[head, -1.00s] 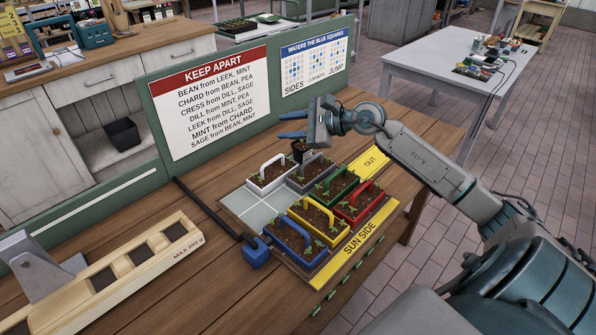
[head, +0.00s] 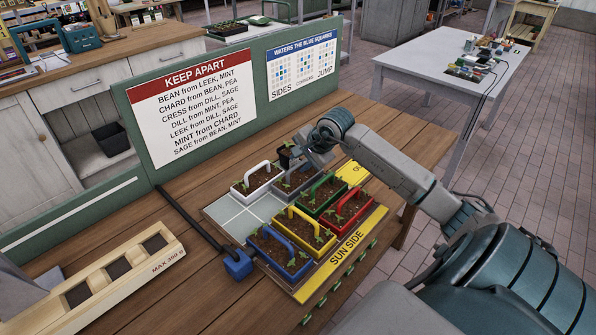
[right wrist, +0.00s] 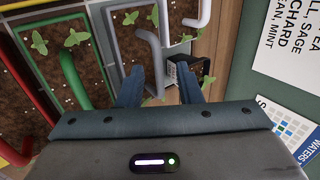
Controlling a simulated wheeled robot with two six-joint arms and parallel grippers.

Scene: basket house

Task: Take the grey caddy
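The grey caddy (head: 291,189) stands in the back row of the planting tray, between the white caddy (head: 257,178) and the green caddy (head: 320,193). It holds soil and seedlings and has a grey arched handle. My right gripper (head: 300,165) is just above it and hides part of it. In the right wrist view, the open fingers (right wrist: 160,84) point down at the caddy, with the grey handle (right wrist: 151,62) showing between them. I cannot tell whether they touch it. My left gripper is out of view.
Red (head: 348,209), yellow (head: 305,231) and blue (head: 280,252) caddies stand close by in the tray. A small dark pot (right wrist: 207,79) is near the right fingertip. The pale tray squares (head: 232,212) at left are bare. A green sign board (head: 250,80) stands behind.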

